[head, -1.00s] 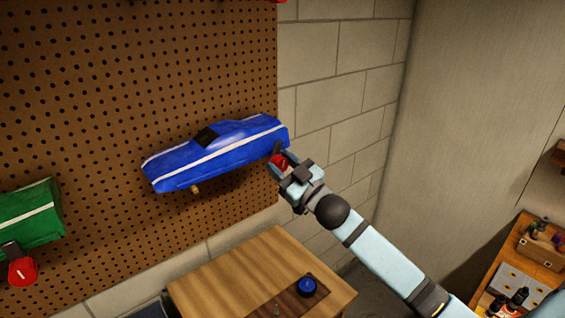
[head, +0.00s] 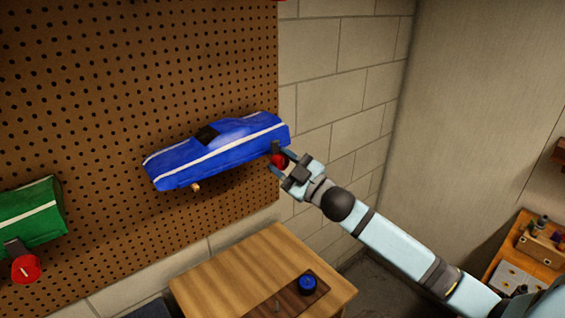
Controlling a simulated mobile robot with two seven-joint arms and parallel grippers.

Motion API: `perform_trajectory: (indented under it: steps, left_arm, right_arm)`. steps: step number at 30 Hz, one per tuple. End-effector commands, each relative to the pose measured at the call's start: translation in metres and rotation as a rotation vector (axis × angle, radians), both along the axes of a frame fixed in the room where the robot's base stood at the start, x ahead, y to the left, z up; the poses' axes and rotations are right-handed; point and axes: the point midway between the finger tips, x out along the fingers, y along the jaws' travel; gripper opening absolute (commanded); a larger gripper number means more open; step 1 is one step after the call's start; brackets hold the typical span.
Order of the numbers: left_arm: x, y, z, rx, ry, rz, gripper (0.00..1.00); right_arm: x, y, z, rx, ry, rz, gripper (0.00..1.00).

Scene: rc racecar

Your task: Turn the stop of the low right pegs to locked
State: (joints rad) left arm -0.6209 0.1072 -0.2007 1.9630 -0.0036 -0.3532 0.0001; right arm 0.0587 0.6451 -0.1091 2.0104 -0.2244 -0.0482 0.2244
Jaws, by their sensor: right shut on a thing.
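A blue car body with a white stripe (head: 215,150) rests on pegs on the brown pegboard. One wooden peg (head: 196,187) shows under its left part. A red round stop (head: 278,160) sits at the lower right end of the blue body. My right gripper (head: 282,161) is at this stop, with its fingers closed around the red knob. The fingers partly hide the stop, and I cannot read its mark. My left gripper is not in view.
A green body (head: 30,215) hangs at the left edge, with a red stop (head: 25,269) below it. A wooden table (head: 225,275) stands below, holding a blue round item (head: 307,285) on a dark board. A block wall (head: 330,80) lies right of the pegboard.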

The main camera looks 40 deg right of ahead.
Motion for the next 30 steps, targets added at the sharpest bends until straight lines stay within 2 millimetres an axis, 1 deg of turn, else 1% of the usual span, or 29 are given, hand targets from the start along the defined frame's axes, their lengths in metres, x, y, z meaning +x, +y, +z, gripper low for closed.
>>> perform_trajectory:
  steps: [1, 2, 3, 6, 14, 17, 20, 23, 30]
  left_arm:
    - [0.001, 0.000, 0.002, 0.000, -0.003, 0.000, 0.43]
    - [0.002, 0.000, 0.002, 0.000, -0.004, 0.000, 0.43]
    - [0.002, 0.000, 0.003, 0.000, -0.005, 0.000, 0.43]
    - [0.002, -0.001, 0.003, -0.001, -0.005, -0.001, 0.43]
    - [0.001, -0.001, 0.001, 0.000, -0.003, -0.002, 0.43]
    - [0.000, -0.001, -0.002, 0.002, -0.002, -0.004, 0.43]
    - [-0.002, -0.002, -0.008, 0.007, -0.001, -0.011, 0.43]
    - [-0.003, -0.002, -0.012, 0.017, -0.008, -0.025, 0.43]
    - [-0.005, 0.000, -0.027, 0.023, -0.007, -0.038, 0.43]
  right_arm:
    - [0.001, -0.002, 0.008, -0.003, -0.013, -0.004, 0.15]
    - [0.001, -0.002, 0.007, -0.003, -0.013, -0.004, 0.15]
    - [0.001, -0.002, 0.007, -0.003, -0.013, -0.004, 0.44]
    - [0.001, -0.002, 0.007, -0.002, -0.012, -0.004, 0.64]
    - [0.000, -0.001, 0.002, -0.001, -0.004, -0.002, 0.64]
    - [-0.004, -0.002, -0.001, -0.001, -0.002, -0.001, 0.64]
    - [-0.015, -0.006, -0.007, -0.001, -0.001, -0.001, 0.64]
    - [-0.031, -0.011, -0.014, -0.002, 0.000, -0.001, 0.64]
    - [-0.076, -0.026, -0.029, -0.003, -0.001, -0.001, 0.64]
